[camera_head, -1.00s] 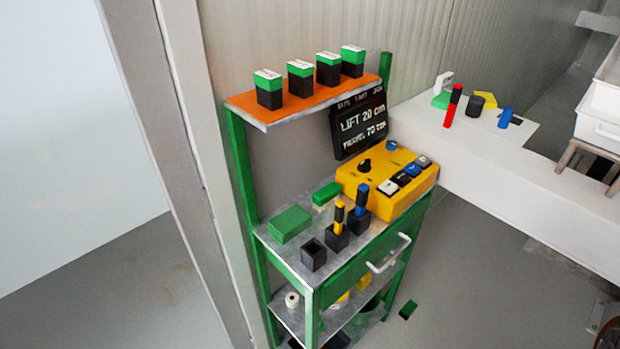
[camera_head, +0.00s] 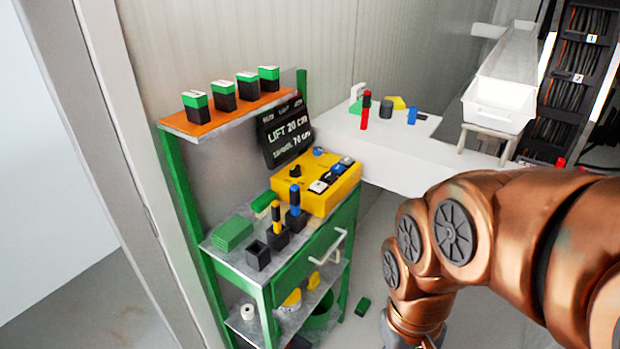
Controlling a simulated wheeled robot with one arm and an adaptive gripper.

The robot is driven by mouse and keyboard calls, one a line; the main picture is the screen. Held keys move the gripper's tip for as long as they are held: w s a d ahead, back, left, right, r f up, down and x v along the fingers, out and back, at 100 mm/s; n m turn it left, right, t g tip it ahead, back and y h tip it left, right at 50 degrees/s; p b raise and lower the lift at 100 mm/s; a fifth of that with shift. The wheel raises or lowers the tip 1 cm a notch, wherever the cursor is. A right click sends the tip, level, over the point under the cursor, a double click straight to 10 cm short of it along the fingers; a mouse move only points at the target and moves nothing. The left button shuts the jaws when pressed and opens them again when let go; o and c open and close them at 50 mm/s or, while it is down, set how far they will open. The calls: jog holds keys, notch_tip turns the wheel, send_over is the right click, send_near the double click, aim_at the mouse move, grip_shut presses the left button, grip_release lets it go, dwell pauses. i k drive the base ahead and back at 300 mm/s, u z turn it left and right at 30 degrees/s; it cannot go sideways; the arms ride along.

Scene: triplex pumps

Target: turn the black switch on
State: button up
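The yellow control box (camera_head: 288,201) sits on the right part of the green cart's grey top. A black rotary knob (camera_head: 295,171) stands on the left of its upper face. A row of rocker switches runs along its right side: a white one (camera_head: 318,187), a black one (camera_head: 328,179) and blue-and-white ones farther back. Whether the knob or the black rocker is on is too small to tell. My copper arm enters from the right and bends down at lower centre right, apart from the box. My gripper is below the picture's edge and hidden.
The green cart (camera_head: 287,262) carries black holders with yellow and blue handled tools (camera_head: 277,218) in front of the box. An orange shelf (camera_head: 225,121) with several green-black blocks overhangs at the left. A sign (camera_head: 284,135) stands behind. A white bench (camera_head: 395,158) lies right.

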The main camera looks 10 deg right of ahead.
aim_at(294, 172)
jog(key=u, duration=0.55)
jog(key=k, duration=1.25)
jog(key=z, duration=0.4)
jog(key=i, duration=1.35)
jog(key=u, duration=0.5)
jog(key=i, duration=0.45)
jog(key=u, duration=0.4)
